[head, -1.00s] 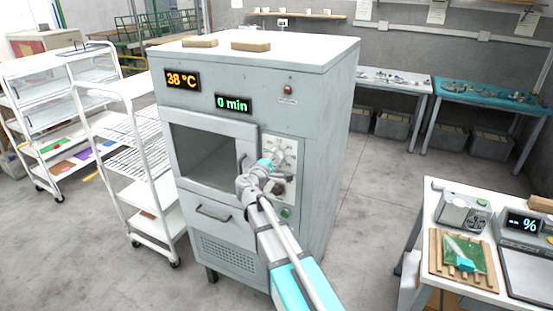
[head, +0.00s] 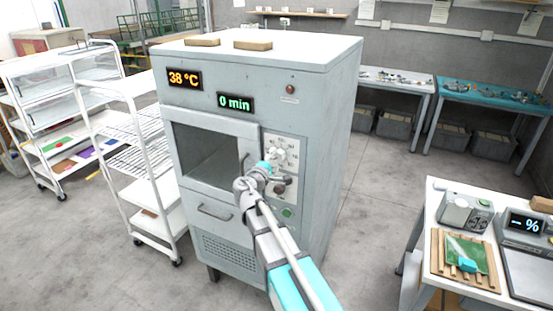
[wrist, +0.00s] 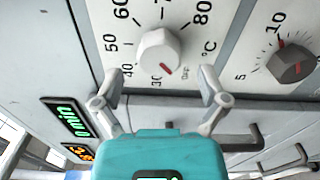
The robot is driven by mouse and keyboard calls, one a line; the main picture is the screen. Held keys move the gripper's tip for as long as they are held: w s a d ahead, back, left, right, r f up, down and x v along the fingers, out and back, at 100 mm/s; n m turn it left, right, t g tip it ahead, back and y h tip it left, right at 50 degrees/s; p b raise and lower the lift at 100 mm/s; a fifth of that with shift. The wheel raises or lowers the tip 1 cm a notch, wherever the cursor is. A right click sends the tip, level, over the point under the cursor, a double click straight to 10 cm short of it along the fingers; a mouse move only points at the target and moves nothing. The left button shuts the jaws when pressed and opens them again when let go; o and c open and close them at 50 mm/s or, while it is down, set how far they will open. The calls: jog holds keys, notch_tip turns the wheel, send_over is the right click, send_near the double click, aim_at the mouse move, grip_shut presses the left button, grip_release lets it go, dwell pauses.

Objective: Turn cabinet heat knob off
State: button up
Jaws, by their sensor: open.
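The heat knob (wrist: 160,50) is a white round knob on the cabinet's light control panel, ringed by a °C scale from 30 to 80. Its red mark points to the bottom of the picture, slightly right, by small lettering near the 30. The knob also shows in the head view (head: 279,153). My gripper (wrist: 162,76) is open and empty in the wrist view, with its fingertips to the left and right of the knob's lower edge. I cannot tell whether they touch it. In the head view, my arm partly hides the panel.
A dark timer knob (wrist: 291,63) sits beside the heat knob. The grey cabinet (head: 300,110) shows 38 °C and 0 min, with a window door and handles left of the panel.

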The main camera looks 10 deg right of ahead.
jog(key=v, duration=1)
jog(key=shift+d, duration=0.1)
jog(key=s+d+f+m+g+y, duration=0.2)
jog(key=s+d+f+m+g, duration=0.6)
jog(key=d+f, duration=0.25)
jog(key=s+a+f+m+g+y, duration=0.2)
jog(key=s+f+m+g+y, duration=0.2)
jog(key=s, duration=0.7)
jog(key=shift+a+f+g+y, duration=0.2)
jog(key=shift+f+g+y, duration=1.1)
jog(key=shift+f+y, duration=0.9)
jog(key=shift+r, duration=0.15)
